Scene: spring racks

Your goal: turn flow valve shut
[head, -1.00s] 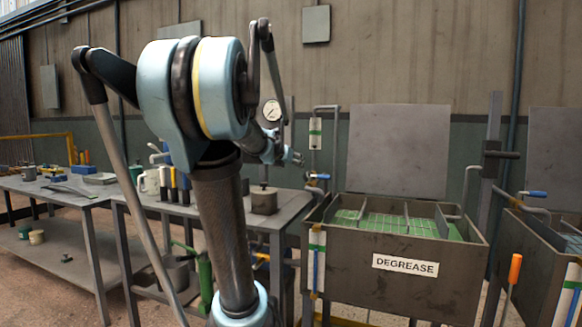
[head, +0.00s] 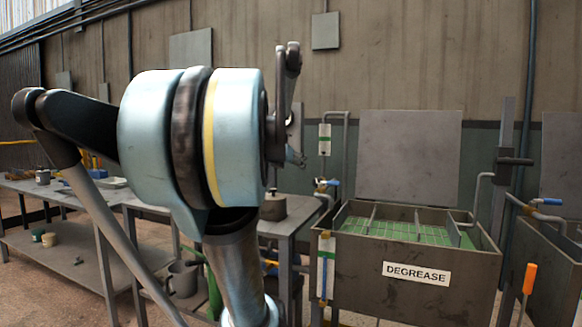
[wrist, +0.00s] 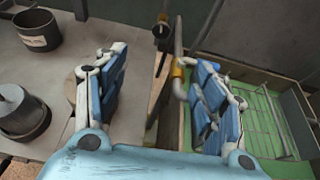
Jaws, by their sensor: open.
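A valve with a blue handle (head: 328,183) sits on the pipe at the left rim of the tank labelled DEGREASE (head: 350,262) in the head view. In the wrist view a yellow fitting on a pipe (wrist: 180,68) shows between the fingers, close to the right one; I cannot make out the blue handle there. My gripper (wrist: 160,62) is open and empty, its blue-padded fingers wide apart above the gap between bench and tank. In the head view my arm hides most of the gripper; a small part shows left of the valve.
A grey bench (wrist: 60,90) with a dark pot (wrist: 37,30) and a lidded pot (wrist: 22,112) lies left of the fingers. Green mesh (wrist: 262,110) fills the tank at right. Another blue-handled valve (head: 547,201) stands by the neighbouring tank.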

